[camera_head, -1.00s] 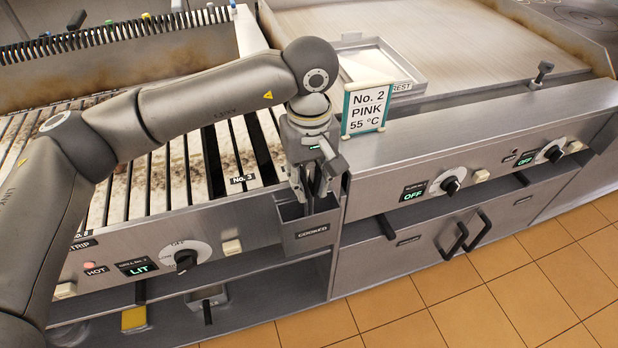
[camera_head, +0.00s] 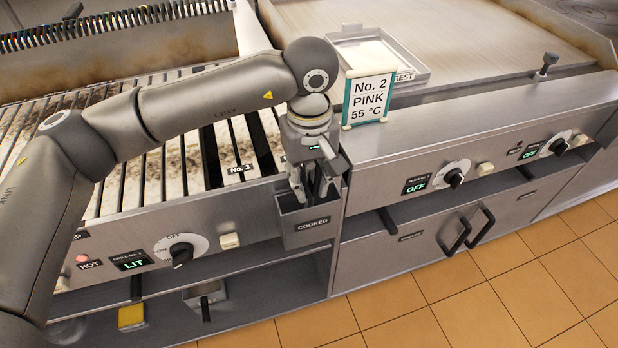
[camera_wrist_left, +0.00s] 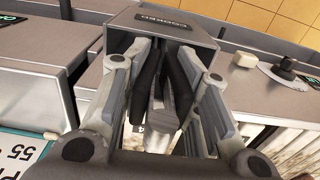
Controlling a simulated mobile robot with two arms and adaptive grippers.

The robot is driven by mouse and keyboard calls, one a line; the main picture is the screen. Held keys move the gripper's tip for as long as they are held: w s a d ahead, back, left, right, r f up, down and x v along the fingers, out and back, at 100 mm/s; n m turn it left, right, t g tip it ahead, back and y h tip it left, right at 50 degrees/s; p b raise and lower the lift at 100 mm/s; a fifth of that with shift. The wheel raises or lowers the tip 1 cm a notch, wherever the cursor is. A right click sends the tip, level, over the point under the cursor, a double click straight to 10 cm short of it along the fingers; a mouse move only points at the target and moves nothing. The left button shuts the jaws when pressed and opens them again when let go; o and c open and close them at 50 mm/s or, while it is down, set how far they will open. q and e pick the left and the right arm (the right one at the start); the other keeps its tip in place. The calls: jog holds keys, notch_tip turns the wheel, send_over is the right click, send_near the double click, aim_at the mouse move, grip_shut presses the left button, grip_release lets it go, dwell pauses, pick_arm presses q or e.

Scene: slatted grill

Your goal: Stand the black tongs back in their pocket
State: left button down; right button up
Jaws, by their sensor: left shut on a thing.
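The black tongs (camera_wrist_left: 146,85) show in the left wrist view between my fingers, their dark arms running toward the pocket. My left gripper (camera_head: 315,194) is shut on the tongs, directly above the steel pocket labelled COOKED (camera_head: 289,224). The pocket also shows in the left wrist view (camera_wrist_left: 205,38), at the far end of the fingers. The lower ends of the tongs appear to be at or inside the pocket's mouth; the fingers and rim hide how deep. In the head view the tongs are mostly hidden by the fingers. My right gripper is not in view.
The pocket hangs on the front of the slatted grill (camera_head: 150,185). A sign reading No. 2 PINK 55 °C (camera_head: 369,98) stands close right of my gripper. A grill knob (camera_head: 181,252) is to the left. A shallow tray (camera_head: 419,77) lies behind the sign.

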pick_arm(q)
jog(key=c, duration=1)
grip_release()
notch_tip(320, 180, up, 12)
jog(key=shift+r, duration=0.1)
jog(key=shift+s, duration=0.1)
